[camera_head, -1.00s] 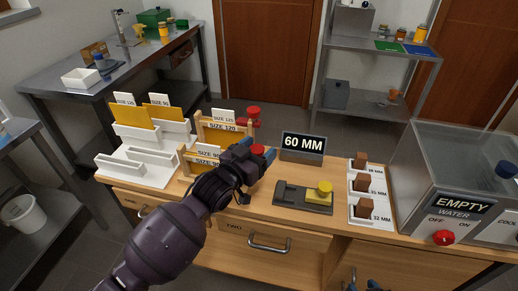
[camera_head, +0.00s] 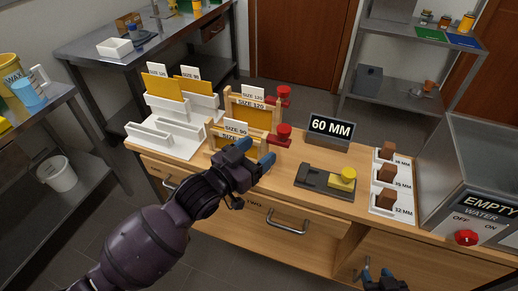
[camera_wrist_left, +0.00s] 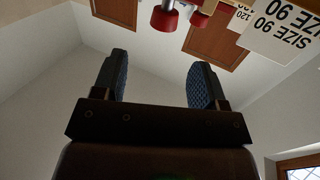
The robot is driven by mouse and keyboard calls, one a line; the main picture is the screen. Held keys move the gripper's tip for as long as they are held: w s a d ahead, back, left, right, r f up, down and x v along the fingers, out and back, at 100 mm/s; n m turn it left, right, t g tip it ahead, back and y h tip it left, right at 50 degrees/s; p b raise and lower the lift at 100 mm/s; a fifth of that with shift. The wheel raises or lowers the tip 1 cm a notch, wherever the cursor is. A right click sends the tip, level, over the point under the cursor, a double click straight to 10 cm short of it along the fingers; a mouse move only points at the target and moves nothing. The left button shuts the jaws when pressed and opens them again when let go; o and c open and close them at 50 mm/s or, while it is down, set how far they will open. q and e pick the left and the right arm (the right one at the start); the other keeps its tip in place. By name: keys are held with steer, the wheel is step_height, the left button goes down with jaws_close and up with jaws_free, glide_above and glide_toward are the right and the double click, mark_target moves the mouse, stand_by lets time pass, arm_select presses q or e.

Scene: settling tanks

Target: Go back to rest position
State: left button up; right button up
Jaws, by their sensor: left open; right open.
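My left gripper (camera_head: 256,153) is open and empty, in front of the lower wooden frame marked SIZE 90 (camera_head: 228,137). That frame's red knob (camera_head: 283,131) is just beyond the fingertips, and the gap is hard to judge. In the left wrist view the gripper's two blue-padded fingers (camera_wrist_left: 160,80) are spread with nothing between them. Red knobs (camera_wrist_left: 164,20) and upside-down SIZE 90 labels (camera_wrist_left: 277,30) show above them there. My right gripper (camera_head: 380,276) is open and partly cut off at the bottom edge, low in front of the bench's right part.
The wooden bench carries a white rack (camera_head: 165,138) with yellow sheets, a 60 MM sign (camera_head: 331,129), a black device with a yellow knob (camera_head: 318,181), brown blocks in a white holder (camera_head: 389,200) and a metal tank (camera_head: 480,160). Drawer handles (camera_head: 287,227) project from the front.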

stand_by(0.4)
arm_select(q)
steer(key=s+a+f+n+t+y, duration=0.25)
steer(key=a+f+y, duration=0.55)
steer(key=a, duration=0.6)
steer(key=s+a+f+n+g+y, duration=0.2)
steer(key=s+a+f, duration=0.3)
steer(key=s+f, duration=0.2)
steer(key=s+a+f+n+g+y, duration=0.2)
steer(key=s+a+f, duration=0.4)
steer(key=s, duration=0.4)
steer(key=shift+f+n, duration=0.35)
steer(key=shift+f, duration=0.3)
steer(key=shift+d+g, duration=0.1)
steer(key=shift+g, duration=0.15)
